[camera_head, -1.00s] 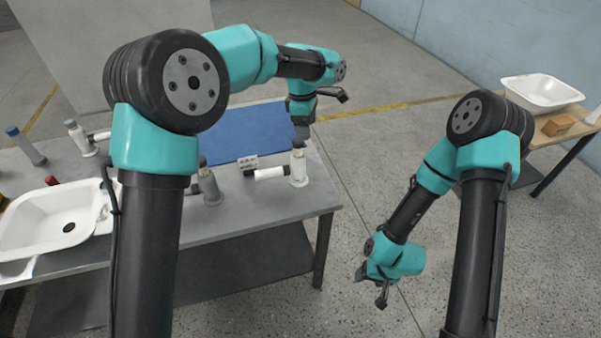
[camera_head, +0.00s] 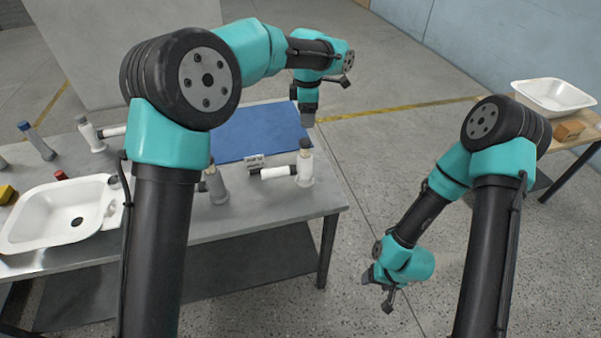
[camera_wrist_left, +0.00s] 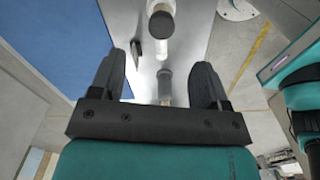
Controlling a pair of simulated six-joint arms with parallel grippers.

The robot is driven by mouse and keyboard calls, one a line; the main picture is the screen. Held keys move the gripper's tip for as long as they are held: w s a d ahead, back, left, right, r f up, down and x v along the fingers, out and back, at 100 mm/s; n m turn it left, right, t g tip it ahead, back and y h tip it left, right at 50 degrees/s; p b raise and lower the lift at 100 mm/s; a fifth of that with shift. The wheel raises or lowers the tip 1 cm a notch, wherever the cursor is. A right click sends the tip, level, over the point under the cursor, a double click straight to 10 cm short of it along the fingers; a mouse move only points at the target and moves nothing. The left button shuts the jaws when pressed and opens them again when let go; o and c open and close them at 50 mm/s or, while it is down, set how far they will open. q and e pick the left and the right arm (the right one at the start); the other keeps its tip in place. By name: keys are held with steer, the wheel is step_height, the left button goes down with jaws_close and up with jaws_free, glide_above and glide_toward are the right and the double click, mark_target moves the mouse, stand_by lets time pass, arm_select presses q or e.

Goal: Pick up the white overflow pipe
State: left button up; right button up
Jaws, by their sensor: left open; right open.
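A white overflow pipe (camera_head: 304,168) stands upright near the table's right edge. It has a dark cap, and a white side arm with a dark end extends left. White pipe parts with a dark band show past the fingers in the left wrist view (camera_wrist_left: 157,46). A similar white pipe (camera_head: 92,136) stands at the left of the table. My left gripper (camera_head: 307,121) is beyond the near pipe, by the blue mat's right edge. Its fingers are apart and empty in the left wrist view (camera_wrist_left: 160,80). My right gripper (camera_head: 379,292) is open and empty over the floor.
The blue mat (camera_head: 245,130) is bare. A white basin (camera_head: 50,213) is at left. Another basin (camera_head: 552,95) and a box (camera_head: 568,130) are on the right table.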

mark_target(306, 149)
arm_select(q)
step_height(306, 149, down, 8)
steer(key=shift+f, duration=0.1)
stand_by(0.4)
steer(key=shift+s+a+f, duration=0.1)
steer(key=shift+s+f, duration=0.05)
steer(key=shift+f, duration=2.35)
steer(key=shift+c, duration=0.3)
jaws_close()
